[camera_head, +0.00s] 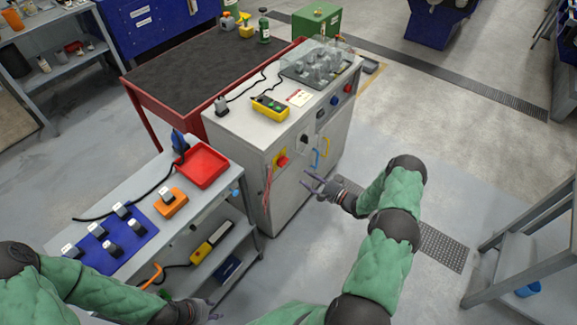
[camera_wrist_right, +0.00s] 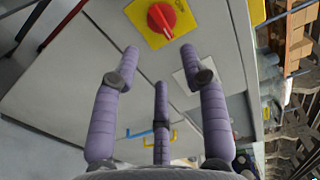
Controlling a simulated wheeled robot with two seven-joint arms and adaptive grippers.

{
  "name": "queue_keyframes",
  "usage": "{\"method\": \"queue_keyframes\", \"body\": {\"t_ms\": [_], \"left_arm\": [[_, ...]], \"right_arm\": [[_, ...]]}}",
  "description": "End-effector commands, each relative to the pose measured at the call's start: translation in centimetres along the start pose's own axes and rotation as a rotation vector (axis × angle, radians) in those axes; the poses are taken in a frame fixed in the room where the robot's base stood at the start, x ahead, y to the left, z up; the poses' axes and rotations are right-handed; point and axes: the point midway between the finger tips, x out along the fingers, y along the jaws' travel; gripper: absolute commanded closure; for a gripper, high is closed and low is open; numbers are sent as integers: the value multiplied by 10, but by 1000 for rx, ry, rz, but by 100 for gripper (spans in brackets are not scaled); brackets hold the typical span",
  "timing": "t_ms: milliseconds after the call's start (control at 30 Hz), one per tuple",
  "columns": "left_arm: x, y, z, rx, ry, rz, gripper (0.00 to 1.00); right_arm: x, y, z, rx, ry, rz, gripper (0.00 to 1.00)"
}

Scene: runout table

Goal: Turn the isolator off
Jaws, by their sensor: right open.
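The isolator is a red rotary knob on a yellow plate (camera_head: 282,161), on the front of the grey cabinet (camera_head: 305,190). In the right wrist view the red knob (camera_wrist_right: 161,18) is at the top, beyond the fingertips, its grip slightly slanted. My right gripper (camera_head: 313,184) is in front of the cabinet, to the right of and lower than the knob in the head view. Its purple fingers (camera_wrist_right: 159,60) are spread open, empty and apart from the knob. My left gripper (camera_head: 212,308) is low at the bottom edge, partly hidden by its arm; its opening is unclear.
A bench with a red tray (camera_head: 203,168), a blue mat (camera_head: 108,262) and an orange block (camera_head: 171,204) stands left of the cabinet. Blue (camera_head: 315,159) and yellow (camera_head: 326,147) handles are on the cabinet front. Steps (camera_head: 520,262) stand at right. Floor is clear between.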

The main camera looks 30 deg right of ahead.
Motion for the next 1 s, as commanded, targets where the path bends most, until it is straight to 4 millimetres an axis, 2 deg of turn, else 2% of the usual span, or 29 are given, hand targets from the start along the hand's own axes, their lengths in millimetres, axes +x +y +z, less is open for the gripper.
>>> {"method": "queue_keyframes", "body": {"t_ms": [400, 533, 733, 1000], "left_arm": [[11, -4, -1, 0, 1, 0, 60], [13, -5, -1, 0, 1, 0, 60], [15, -5, -1, 0, 2, 0, 60], [15, -5, -1, 0, 2, 0, 60]], "right_arm": [[70, 2, 2, -1, -4, 1, 56], [87, 1, 2, -3, -3, 0, 56], [102, 1, 2, -1, -1, 2, 56], [104, 0, 1, -1, 0, 2, 56]]}}
